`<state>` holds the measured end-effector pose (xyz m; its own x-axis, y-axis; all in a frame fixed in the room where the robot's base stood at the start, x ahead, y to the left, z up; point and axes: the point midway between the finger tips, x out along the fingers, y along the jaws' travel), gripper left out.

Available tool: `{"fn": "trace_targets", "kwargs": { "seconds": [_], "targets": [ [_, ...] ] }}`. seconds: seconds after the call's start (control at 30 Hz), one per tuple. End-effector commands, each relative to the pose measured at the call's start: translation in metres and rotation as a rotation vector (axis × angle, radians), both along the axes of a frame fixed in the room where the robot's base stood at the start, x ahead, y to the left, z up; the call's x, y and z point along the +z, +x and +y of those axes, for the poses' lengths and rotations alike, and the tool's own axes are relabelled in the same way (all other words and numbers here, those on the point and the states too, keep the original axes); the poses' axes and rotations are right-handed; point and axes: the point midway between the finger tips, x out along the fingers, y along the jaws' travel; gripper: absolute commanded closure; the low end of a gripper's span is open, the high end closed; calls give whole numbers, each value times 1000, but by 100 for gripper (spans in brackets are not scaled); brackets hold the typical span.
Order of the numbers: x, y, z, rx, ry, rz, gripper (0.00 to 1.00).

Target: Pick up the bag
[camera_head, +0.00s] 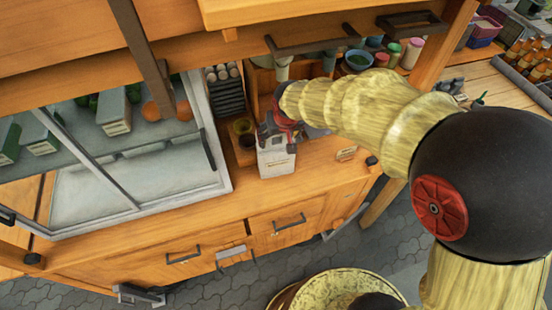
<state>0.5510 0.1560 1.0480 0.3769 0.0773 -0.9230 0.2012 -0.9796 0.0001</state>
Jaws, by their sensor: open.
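A white bag (275,163) with small dark lettering stands upright on the wooden counter, right of the glass display case. My gripper (277,138) is at the top of the bag, with its fingers around or just above the upper edge. It is open. My arm comes in from the right, and the gripper hides part of the bag's top, so I cannot tell whether the fingers touch it.
The glass display case (140,180) stands close on the left. Small dark and yellow cups (243,133) sit just left of the bag. Shelves with jars (411,54) are behind. The counter front (290,195) is clear.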

Motion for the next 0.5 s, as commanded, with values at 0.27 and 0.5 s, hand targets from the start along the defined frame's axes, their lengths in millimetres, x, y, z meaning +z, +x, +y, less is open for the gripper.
{"fn": "trace_targets", "kwargs": {
  "seconds": [0.27, 0.5],
  "targets": [
    [-36, 15, 7, 0, 0, 2, 29],
    [-38, 17, 8, 0, 0, 1, 29]
  ]
}}
